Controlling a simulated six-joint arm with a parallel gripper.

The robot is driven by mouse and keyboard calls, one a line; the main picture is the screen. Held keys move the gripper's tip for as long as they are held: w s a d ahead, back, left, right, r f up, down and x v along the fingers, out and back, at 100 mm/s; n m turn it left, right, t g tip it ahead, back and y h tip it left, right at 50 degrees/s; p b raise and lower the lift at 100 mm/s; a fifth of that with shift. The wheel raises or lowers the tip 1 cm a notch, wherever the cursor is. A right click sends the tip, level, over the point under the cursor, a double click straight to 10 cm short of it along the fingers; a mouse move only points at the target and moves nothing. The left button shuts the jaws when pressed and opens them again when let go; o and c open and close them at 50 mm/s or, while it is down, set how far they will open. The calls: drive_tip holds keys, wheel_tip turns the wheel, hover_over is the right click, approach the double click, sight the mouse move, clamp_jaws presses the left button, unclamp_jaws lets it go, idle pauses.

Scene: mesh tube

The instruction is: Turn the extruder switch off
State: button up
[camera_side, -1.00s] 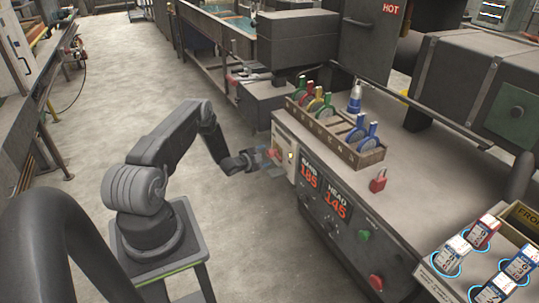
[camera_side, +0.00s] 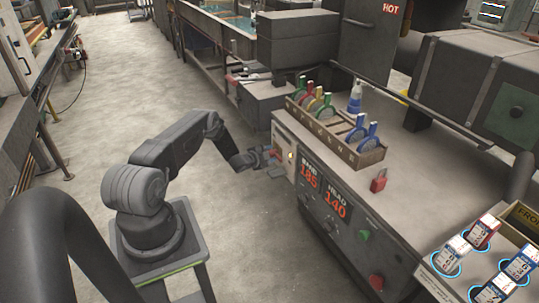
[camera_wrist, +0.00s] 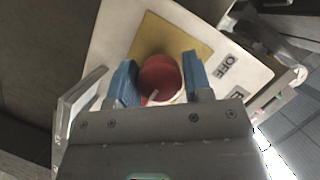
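The extruder switch is a round red knob (camera_wrist: 160,78) on a yellow plate (camera_wrist: 150,33), set in a cream panel (camera_wrist: 108,40) on the end of the machine. A white mark shows on the knob's lower part. An "OFF" label (camera_wrist: 228,66) is on the panel right of the knob, and a second label beside it is partly hidden. My gripper (camera_wrist: 160,80) has its blue pads on both sides of the knob, seemingly touching it. In the side view my gripper (camera_side: 272,158) is at the panel, and the knob is mostly hidden there.
The machine front has red displays (camera_side: 334,204), a green button (camera_side: 363,235) and a red button (camera_side: 376,282). A wooden rack (camera_side: 340,140) of coloured tags and a red padlock (camera_side: 379,180) stand on top. The floor around my base is clear.

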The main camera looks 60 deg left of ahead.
drive_tip(key=c, duration=0.5)
drive_tip(key=shift+n, duration=0.3)
drive_tip(key=shift+r+n+g+h, duration=0.1)
drive_tip(key=shift+n+g+h, duration=0.2)
drive_tip(key=shift+n+h, duration=0.65)
drive_tip(key=n+h, duration=0.1)
drive_tip(key=n, duration=0.1)
drive_tip(key=shift+n, duration=0.35)
drive_tip(key=n+h, duration=0.3)
drive_tip(key=n, duration=0.1)
drive_tip(key=n+h, duration=0.2)
drive_tip(key=n, duration=0.1)
drive_tip(key=shift+w+a+h, duration=0.1)
drive_tip(key=shift+h, duration=0.15)
